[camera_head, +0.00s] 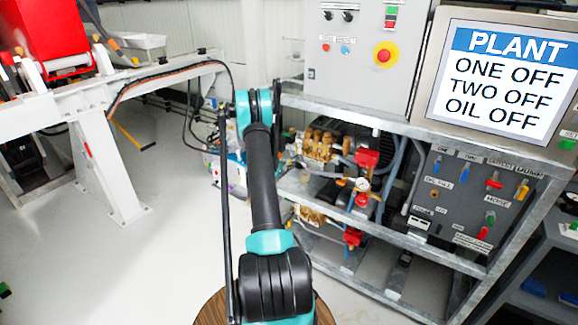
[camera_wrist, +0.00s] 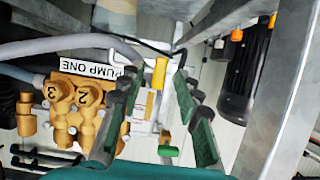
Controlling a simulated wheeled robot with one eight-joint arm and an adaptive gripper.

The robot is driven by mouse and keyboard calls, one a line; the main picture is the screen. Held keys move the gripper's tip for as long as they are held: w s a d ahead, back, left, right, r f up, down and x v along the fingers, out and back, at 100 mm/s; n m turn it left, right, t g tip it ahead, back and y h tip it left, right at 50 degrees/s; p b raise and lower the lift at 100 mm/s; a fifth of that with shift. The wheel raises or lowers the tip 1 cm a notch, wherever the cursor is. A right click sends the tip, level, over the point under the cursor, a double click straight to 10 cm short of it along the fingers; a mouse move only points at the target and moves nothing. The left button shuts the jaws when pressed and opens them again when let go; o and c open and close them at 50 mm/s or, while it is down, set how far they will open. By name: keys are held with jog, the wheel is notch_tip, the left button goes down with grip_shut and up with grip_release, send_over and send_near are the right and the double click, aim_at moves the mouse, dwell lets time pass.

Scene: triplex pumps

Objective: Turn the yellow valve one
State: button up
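In the wrist view a small yellow handle (camera_wrist: 160,72) stands upright between the fingertips of my gripper (camera_wrist: 157,88). The green and dark fingers are spread, with a visible gap on either side of the handle. I cannot tell the depth between fingertips and handle. A white label reading PUMP ONE (camera_wrist: 88,69) is just left of it, above a brass pump head (camera_wrist: 82,105). In the head view my arm reaches toward the pump frame, and my gripper is not clearly visible there.
Grey metal frame bars (camera_wrist: 278,100) and a dark cylinder (camera_wrist: 245,80) are at right in the wrist view. In the head view a screen (camera_head: 500,85) reads ONE OFF, TWO OFF, OIL OFF. A valve panel (camera_head: 470,200) is below it. Grey floor (camera_head: 170,240) is clear at left.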

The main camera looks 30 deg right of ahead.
jog(key=v, duration=0.9)
jog(key=s+a+r+n+y, duration=0.3)
jog(key=s+a+r, duration=0.3)
jog(key=a, duration=0.3)
jog(key=s+a+r+n+y, duration=0.3)
jog(key=s+a+r, duration=0.3)
jog(key=a, duration=0.4)
jog(key=s+a+n+g+y, duration=0.1)
jog(key=s+a+n+y, duration=0.5)
jog(key=s+a, duration=1.4)
jog(key=s+n, duration=0.1)
jog(key=s, duration=0.2)
jog(key=shift+s+r+n, duration=0.2)
jog(key=shift+n, duration=0.1)
